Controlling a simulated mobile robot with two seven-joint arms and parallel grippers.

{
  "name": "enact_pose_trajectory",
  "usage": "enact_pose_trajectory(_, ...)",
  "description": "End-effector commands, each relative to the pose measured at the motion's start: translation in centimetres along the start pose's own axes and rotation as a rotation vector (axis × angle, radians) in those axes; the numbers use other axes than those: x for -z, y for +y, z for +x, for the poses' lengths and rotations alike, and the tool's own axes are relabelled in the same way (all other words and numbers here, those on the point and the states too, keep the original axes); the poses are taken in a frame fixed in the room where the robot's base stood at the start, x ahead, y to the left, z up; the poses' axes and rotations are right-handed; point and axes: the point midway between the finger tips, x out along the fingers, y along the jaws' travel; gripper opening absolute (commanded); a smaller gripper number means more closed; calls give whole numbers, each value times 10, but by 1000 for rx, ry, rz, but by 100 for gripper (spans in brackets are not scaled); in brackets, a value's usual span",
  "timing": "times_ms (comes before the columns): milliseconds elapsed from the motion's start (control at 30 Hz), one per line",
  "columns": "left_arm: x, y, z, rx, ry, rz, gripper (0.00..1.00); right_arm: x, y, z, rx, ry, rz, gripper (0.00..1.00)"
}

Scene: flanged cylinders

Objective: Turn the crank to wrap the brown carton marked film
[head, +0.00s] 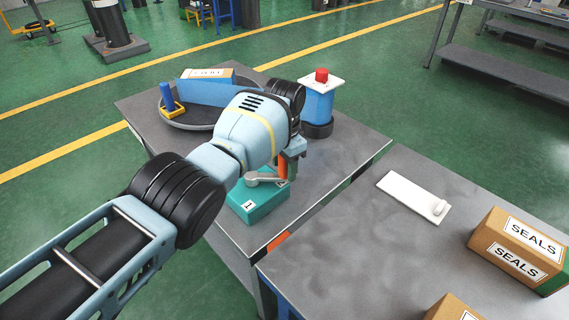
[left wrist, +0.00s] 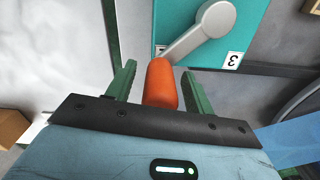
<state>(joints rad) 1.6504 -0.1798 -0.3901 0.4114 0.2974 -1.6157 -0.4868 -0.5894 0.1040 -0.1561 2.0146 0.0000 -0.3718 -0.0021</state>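The brown carton (head: 226,73) stands on a dark round turntable (head: 190,124); blue covers its visible side, and its top label is hard to read. My arm hides part of it. A teal crank box (head: 246,207) sits at the table's near edge with a grey crank arm (head: 262,180) on top. In the left wrist view the crank's orange handle (left wrist: 161,84) stands between the green fingers of my left gripper (left wrist: 158,70). The fingers are apart, with a gap showing beside the handle. My right gripper is not in view.
A blue post on a yellow base (head: 168,100) stands on the turntable's left. A blue pedestal with a red button (head: 321,75) is behind my gripper. The right table holds a white plate (head: 410,196) and SEALS cartons (head: 515,245); its middle is clear.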

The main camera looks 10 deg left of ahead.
Motion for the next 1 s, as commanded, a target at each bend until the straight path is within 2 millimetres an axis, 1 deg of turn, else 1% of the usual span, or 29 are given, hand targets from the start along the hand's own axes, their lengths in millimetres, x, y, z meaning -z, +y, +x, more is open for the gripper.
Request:
enact_pose_trajectory(267,0,1,-2,-2,2,1,52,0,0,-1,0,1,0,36)
enact_pose_trajectory(367,1,0,-12,-1,3,1,52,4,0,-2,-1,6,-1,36)
enact_pose_trajectory(600,1,0,-52,2,5,1,52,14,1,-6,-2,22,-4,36)
enact_pose_trajectory(700,0,0,-64,2,4,1,52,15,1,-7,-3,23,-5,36)
enact_pose_trajectory(833,0,0,-74,0,1,0,52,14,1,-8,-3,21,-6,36)
enact_pose_trajectory(1000,0,0,-78,-1,0,0,52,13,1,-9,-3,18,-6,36)
